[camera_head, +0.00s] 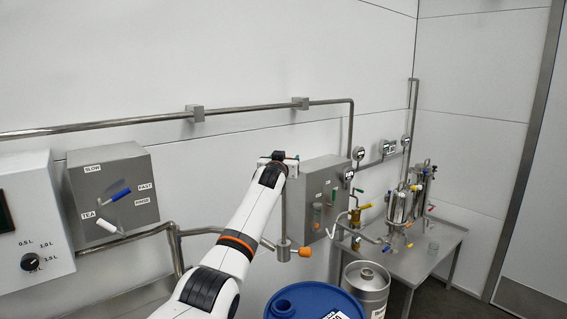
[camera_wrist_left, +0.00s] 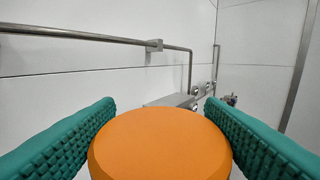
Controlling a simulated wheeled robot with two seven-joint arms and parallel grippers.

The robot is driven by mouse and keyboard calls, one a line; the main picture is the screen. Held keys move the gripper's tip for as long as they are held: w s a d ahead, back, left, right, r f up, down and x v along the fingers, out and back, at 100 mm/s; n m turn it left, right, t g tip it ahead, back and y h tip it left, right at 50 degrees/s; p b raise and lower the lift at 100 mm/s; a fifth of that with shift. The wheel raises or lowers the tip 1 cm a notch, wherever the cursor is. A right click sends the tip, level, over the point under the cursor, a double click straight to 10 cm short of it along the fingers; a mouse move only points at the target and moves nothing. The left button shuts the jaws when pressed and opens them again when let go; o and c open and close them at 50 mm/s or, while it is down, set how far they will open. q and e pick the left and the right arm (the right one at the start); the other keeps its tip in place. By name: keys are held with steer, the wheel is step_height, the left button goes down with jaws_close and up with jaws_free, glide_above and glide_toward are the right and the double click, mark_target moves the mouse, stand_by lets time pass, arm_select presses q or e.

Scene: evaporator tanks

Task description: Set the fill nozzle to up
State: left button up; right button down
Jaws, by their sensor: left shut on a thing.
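My left gripper (camera_head: 280,157) is at the top of a thin vertical steel tube (camera_head: 284,212), left of the grey wall box. In the left wrist view its green fingers (camera_wrist_left: 160,140) are shut on a round orange knob (camera_wrist_left: 160,145), one on each side. In the head view my gripper hides this knob. The tube runs down to a steel collar (camera_head: 284,243) on the bent pipe, with another orange round part (camera_head: 305,251) beside it. The tube and knob look like the fill nozzle, standing upright. My right gripper is not in view.
A grey panel (camera_head: 130,165) with blue and white levers and a dial panel (camera_head: 30,200) are at left. The grey box (camera_head: 325,180) is right of the gripper. A blue barrel (camera_head: 345,302), a steel keg (camera_head: 368,275) and a table (camera_head: 445,235) with tanks stand at right.

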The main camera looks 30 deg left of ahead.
arm_select(q)
steer(key=shift+r, duration=0.55)
steer(key=o, duration=1.3)
steer(key=shift+c, duration=0.2)
steer(key=shift+o, duration=0.7)
steer(key=shift+f, duration=0.25)
steer(key=shift+s+f, duration=0.1)
steer(key=shift+f, duration=0.05)
steer(key=shift+s+d+f+b, duration=0.1)
steer(key=shift+s+d+b, duration=0.05)
steer(key=shift+s+b, duration=0.35)
steer(key=b+v, duration=0.4)
steer(key=v, duration=0.7)
steer(key=shift+r, duration=0.25)
